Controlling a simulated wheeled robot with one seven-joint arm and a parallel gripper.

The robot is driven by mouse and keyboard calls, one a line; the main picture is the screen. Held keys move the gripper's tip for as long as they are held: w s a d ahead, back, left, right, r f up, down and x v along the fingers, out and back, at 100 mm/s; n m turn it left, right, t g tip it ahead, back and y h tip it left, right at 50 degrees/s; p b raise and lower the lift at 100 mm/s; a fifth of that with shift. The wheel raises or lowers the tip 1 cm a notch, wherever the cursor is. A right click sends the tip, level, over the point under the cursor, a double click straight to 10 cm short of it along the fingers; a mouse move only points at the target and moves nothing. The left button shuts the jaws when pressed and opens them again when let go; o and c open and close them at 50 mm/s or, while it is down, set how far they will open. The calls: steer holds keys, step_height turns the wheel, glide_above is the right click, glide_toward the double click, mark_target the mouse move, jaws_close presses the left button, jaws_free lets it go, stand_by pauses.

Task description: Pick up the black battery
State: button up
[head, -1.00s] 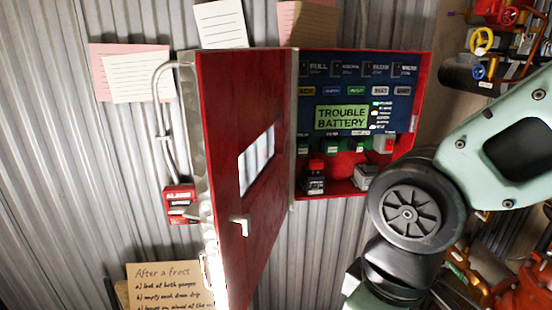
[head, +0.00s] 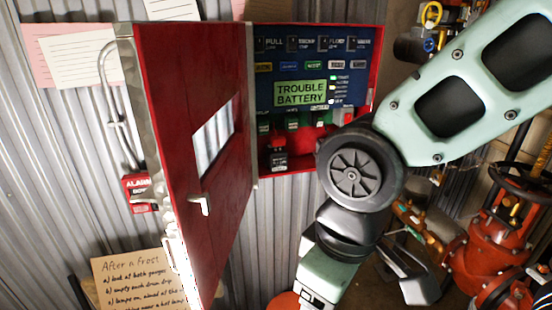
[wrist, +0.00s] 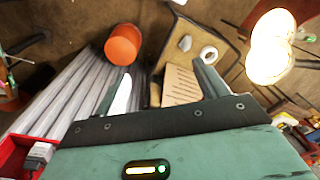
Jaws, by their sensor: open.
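The black battery (head: 278,160) stands at the bottom of the open red cabinet (head: 376,60) in the head view, with red on its top. It is left of my arm, which hides the cabinet's lower right corner. I cannot make out the black battery in the wrist view. My gripper (wrist: 158,80) is open and empty in the wrist view, its two fingers apart and pointing down toward the floor area. In the head view its fingertips are out of frame below.
The red cabinet door (head: 180,130) stands open on the left. The panel screen (head: 300,93) reads TROUBLE BATTERY. Red valves and pipes (head: 500,250) stand at the right. The wrist view shows an orange cylinder (wrist: 123,45), a note (wrist: 180,86) and a bright lamp (wrist: 270,50).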

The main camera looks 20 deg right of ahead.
steer(key=w+a+f+m+t+y, duration=0.1)
steer(key=w+a+f+t+y, duration=0.1)
steer(key=w, duration=0.4)
steer(key=m+t+h+b, duration=0.35)
steer(key=m+t, duration=0.25)
steer(key=t, duration=0.6)
glide_toward(279, 153)
steer(key=shift+y, duration=0.25)
steer(key=p+x, duration=0.2)
steer(key=x, duration=0.6)
steer(key=shift+s+f, duration=0.1)
steer(key=shift+w+d+p, duration=0.1)
steer(key=shift+w+p, duration=0.45)
steer(key=shift+w, duration=0.05)
steer(key=p+x, duration=0.1)
steer(key=x, duration=0.3)
steer(key=shift+w, duration=0.15)
